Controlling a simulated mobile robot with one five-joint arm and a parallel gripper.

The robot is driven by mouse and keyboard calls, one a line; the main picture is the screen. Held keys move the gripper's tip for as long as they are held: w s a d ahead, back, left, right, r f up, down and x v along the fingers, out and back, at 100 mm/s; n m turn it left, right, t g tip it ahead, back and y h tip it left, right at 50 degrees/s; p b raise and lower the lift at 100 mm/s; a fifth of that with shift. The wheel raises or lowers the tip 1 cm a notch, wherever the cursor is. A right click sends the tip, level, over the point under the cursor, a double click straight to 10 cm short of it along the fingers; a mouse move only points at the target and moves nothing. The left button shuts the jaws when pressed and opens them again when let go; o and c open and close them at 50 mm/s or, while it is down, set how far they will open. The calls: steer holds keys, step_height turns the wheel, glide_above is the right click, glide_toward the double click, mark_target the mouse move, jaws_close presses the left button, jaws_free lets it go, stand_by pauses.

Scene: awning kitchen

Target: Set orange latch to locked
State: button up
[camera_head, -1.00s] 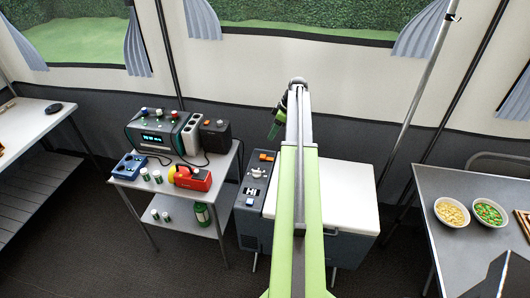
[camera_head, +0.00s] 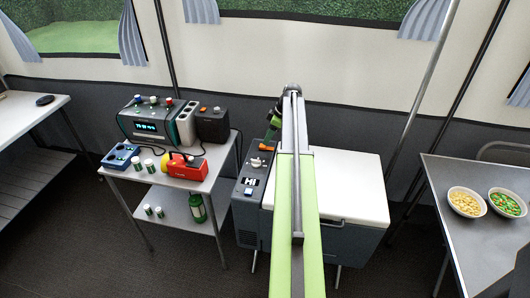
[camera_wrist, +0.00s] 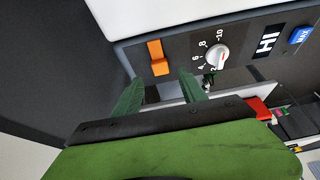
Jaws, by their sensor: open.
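The orange latch (camera_wrist: 158,57) sits at one end of the dark control panel (camera_wrist: 182,50) on the cooler. In the wrist view it lies just beyond the fingertips and roughly between their lines, with no visible contact. In the head view the latch (camera_head: 267,147) shows small at the panel's far end, beside my arm. My gripper (camera_wrist: 160,84) is open and empty, its two green fingers pointing at the panel. In the head view the gripper (camera_head: 273,124) is just behind the latch, partly hidden by my arm. I cannot tell which setting the latch is in.
Near the latch are a white dial (camera_wrist: 217,56), a HI display (camera_wrist: 267,43) and a blue MAX button (camera_wrist: 301,35). The cooler's white lid (camera_head: 345,185) adjoins the panel. Left stands a cart (camera_head: 190,183) with devices. A table (camera_head: 455,235) with bowls is right.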

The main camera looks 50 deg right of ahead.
mark_target(267, 147)
steer(key=b+x, duration=0.3)
steer(key=x, duration=0.2)
steer(key=shift+r, duration=0.1)
jaws_close()
steer(key=shift+d, duration=0.1)
stand_by(1.1)
